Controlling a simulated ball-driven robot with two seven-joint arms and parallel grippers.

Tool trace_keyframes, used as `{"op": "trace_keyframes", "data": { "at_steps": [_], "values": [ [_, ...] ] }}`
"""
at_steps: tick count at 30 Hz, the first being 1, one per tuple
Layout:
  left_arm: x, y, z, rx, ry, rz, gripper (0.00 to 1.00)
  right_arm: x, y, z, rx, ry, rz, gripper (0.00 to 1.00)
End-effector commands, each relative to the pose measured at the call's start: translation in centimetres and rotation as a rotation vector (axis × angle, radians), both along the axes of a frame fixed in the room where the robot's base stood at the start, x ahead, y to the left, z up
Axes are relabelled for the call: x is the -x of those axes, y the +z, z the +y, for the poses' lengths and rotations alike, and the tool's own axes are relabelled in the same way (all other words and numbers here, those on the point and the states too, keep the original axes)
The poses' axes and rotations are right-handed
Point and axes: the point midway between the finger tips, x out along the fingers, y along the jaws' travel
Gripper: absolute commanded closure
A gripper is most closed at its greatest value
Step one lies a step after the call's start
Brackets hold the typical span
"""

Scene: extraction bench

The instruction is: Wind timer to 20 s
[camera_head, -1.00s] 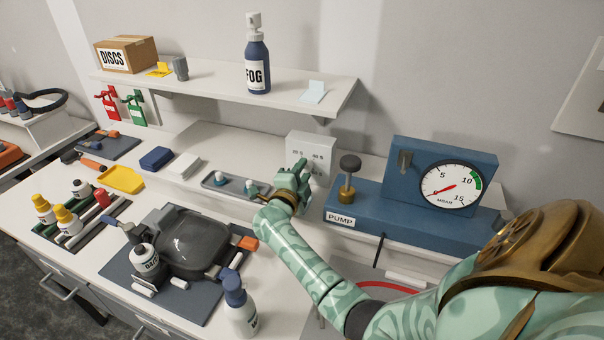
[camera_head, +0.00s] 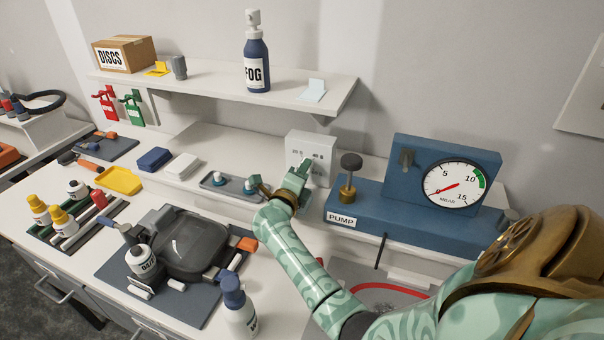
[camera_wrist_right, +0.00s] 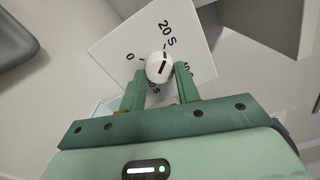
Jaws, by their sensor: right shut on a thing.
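The timer (camera_head: 322,150) is a white box standing against the wall, left of the pump, with its marked face toward me. In the right wrist view its square white face (camera_wrist_right: 205,62) shows a round white knob (camera_wrist_right: 160,68) with a black pointer line. The line lies tilted, its upper end toward the "20 S" mark. "0" is at left; the "40 S" mark and a lower mark are partly hidden by the fingers. My right gripper (camera_head: 300,172) is shut on the knob, one finger on each side (camera_wrist_right: 160,72). My left gripper is not in view.
The blue pump (camera_head: 360,212) with its gauge (camera_head: 455,186) stands close to the right of my right gripper. A small grey tray (camera_head: 212,185) with little bottles lies to its left. A shelf with a fog bottle (camera_head: 257,62) hangs above.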

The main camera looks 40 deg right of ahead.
Motion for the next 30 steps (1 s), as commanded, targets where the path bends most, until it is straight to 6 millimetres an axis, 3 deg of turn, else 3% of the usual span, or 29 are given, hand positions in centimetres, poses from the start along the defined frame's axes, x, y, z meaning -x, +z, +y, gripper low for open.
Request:
{"op": "trace_keyframes", "data": {
  "at_steps": [10,11,13,25,30],
  "values": [
    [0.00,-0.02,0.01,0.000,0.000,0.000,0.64,0.10,-0.31,0.01,-0.006,-0.001,0.003,0.91],
    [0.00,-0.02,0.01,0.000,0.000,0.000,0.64,0.10,-0.31,0.01,-0.006,-0.001,0.003,0.62],
    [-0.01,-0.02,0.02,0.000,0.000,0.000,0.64,0.09,-0.28,0.02,-0.005,-0.001,0.003,0.46],
    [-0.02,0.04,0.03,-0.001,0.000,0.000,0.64,0.05,-0.18,0.03,0.000,-0.001,0.009,0.46],
    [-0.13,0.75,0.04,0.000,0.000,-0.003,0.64,0.06,0.05,0.01,0.060,0.000,0.125,0.46]
  ]
}}
